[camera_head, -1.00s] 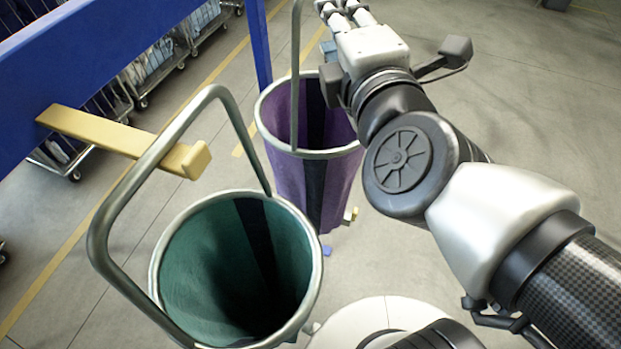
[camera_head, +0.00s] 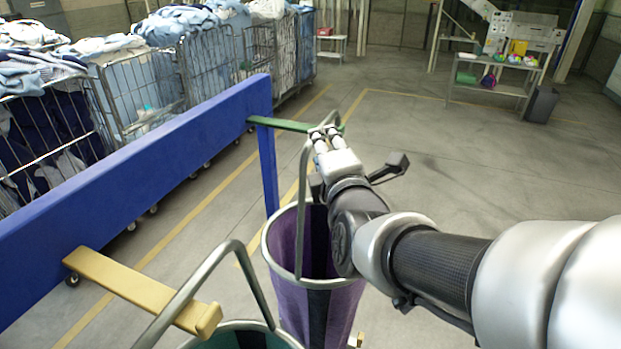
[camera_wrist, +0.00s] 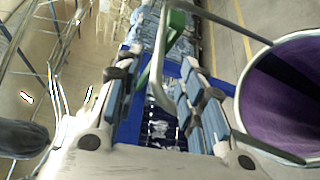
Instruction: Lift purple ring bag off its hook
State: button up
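The purple ring bag (camera_head: 300,305) hangs open end up in the head view, with a dark stripe down its side. Its grey tube handle (camera_head: 301,205) rises to the green hook (camera_head: 272,124) on the blue rail. My gripper (camera_head: 325,132) is at the top of the handle, close to the hook's outer end. In the wrist view my gripper (camera_wrist: 160,65) has its blue-padded fingers apart, with the handle's bend (camera_wrist: 157,80) and part of the green hook (camera_wrist: 178,8) between them. The purple bag (camera_wrist: 285,118) shows at right. Finger contact with the handle is not clear.
A green bag (camera_head: 245,338) with its own handle hangs in front, by a yellow hook (camera_head: 140,290). The blue rail (camera_head: 130,185) runs along the left. Laundry cages (camera_head: 140,90) stand behind it. Floor at right is clear up to a bench (camera_head: 500,75).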

jog(key=w, duration=0.2)
jog(key=w+a+p, duration=0.1)
jog(key=w, duration=0.2)
jog(key=shift+a+f, duration=0.1)
jog(key=shift+f, duration=0.1)
grip_shut()
dwell(0.3)
dwell(0.7)
jog(key=shift+w+r, duration=0.1)
jog(key=shift+r, duration=0.05)
